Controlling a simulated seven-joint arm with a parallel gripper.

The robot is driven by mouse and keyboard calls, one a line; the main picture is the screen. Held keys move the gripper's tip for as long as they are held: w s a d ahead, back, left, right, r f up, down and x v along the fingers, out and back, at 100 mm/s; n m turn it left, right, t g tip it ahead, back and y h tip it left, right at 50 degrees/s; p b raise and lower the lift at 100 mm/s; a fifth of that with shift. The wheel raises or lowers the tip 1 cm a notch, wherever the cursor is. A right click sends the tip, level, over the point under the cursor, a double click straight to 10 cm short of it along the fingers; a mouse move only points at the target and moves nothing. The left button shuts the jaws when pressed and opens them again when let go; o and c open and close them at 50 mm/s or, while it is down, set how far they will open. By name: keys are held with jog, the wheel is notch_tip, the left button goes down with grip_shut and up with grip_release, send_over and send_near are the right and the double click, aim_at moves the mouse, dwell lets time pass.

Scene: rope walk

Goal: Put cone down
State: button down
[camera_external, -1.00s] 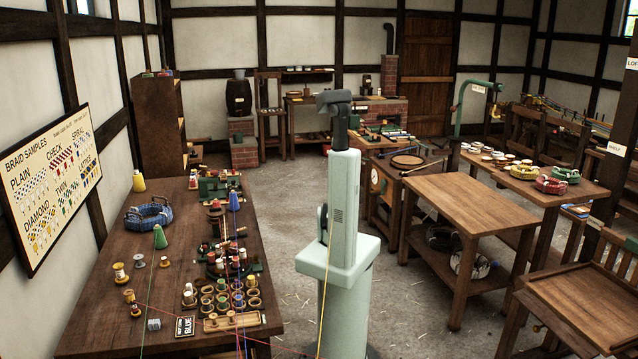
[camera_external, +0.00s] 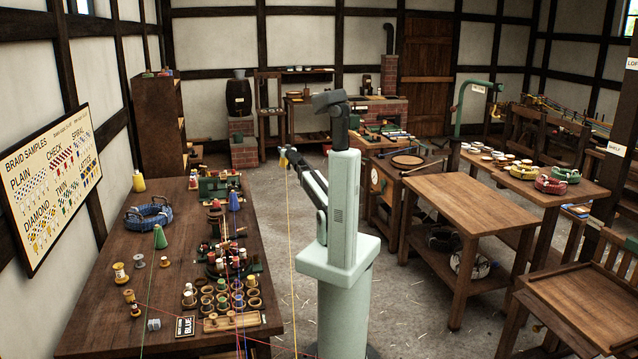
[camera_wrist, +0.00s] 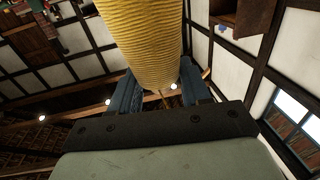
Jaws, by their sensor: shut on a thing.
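A yellow thread-wound cone (camera_wrist: 140,38) fills the upper middle of the wrist view. My gripper (camera_wrist: 160,92) is shut on its lower end, with one dark finger on each side. In the external view my gripper (camera_external: 287,154) is small, held up in the air left of my column, right of the long table's far end. The cone shows there only as a small yellow patch (camera_external: 283,161). A yellow thread runs from it down towards the bottom of the picture.
The long table (camera_external: 95,318) at left holds a green cone (camera_external: 160,237), another yellow cone (camera_external: 138,182), a blue coil (camera_external: 148,215), spools and rows of cups. A bare wooden table (camera_external: 470,205) stands at right. Coloured threads cross the long table's front.

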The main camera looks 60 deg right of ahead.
jog(key=w+a+f+n+t+y, duration=0.15)
jog(key=w+a+y, duration=0.3)
jog(key=a, duration=1.05)
jog(key=w+a+f+n+t+y, duration=0.1)
jog(key=w+a+n+y, duration=0.35)
jog(key=a, duration=1.05)
jog(key=w+a+f+n+t+y, duration=0.15)
jog(key=w+a, duration=0.45)
jog(key=a, duration=1)
jog(key=shift+r, duration=3.05)
jog(key=w+f+n+g+y, duration=0.2)
jog(key=w+f+n+y, duration=0.3)
jog(key=w+f+y, duration=0.4)
jog(key=w+r+n+g+y, duration=0.3)
jog(key=r+n+g+y, duration=0.5)
jog(key=g, duration=0.1)
notch_tip(320, 180, down, 20)
jog(key=shift+d+r+g, duration=0.25)
jog(key=shift+d+g, duration=0.05)
jog(key=shift+d, duration=0.1)
